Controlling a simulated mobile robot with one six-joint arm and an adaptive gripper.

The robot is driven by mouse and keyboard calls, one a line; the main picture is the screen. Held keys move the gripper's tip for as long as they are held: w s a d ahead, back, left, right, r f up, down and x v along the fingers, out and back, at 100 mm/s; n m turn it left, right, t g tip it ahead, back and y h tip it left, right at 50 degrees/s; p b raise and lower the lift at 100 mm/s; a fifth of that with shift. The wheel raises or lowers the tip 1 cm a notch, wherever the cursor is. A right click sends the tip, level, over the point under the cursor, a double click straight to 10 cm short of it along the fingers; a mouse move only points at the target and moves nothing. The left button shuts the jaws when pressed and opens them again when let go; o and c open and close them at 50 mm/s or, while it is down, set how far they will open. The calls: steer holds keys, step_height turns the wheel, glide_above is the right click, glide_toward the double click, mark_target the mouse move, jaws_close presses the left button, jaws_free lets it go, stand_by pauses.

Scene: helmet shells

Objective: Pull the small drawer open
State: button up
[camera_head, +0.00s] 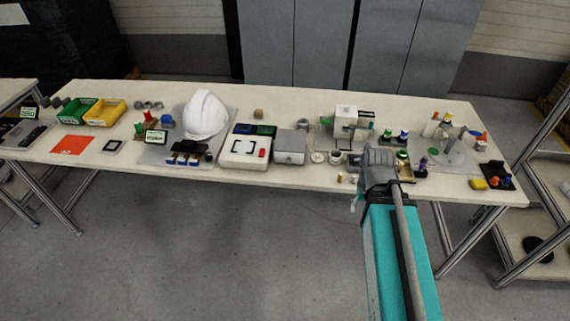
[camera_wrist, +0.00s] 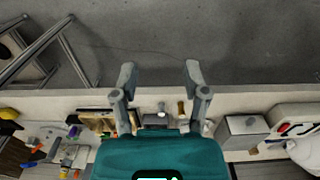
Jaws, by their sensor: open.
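A grey box with a small knob on its front (camera_head: 290,146) stands near the table's front edge, right of a white case. It looks like the small drawer unit and appears shut. It also shows in the wrist view (camera_wrist: 244,130), to the right of my gripper. My gripper (camera_wrist: 160,72) is open and empty, its two fingers apart with only floor between the tips. In the head view my arm's end is over the table's front edge, right of the grey box and apart from it. My wrist hides part of the table there.
The table (camera_head: 75,150) is crowded. A white helmet (camera_head: 206,115) and white case (camera_head: 245,150) lie left of the grey box. A white-and-grey device (camera_head: 345,120) stands behind my gripper. Small parts lie near the edge. The floor in front is clear.

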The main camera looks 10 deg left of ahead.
steer(key=shift+a, duration=0.15)
steer(key=shift+f, duration=0.1)
steer(key=w+a+f+n+t+h+b, duration=0.3)
steer(key=w+a+f+t+h+b, duration=0.35)
steer(key=w+a+b, duration=0.45)
steer(key=w+a+n+t+y+b, duration=0.1)
steer(key=a+n+t+b, duration=0.3)
steer(key=a, duration=1.3)
steer(key=w+t+b, duration=0.1)
steer(key=t+b, duration=0.3)
steer(key=b, duration=0.2)
steer(key=shift+a, duration=0.35)
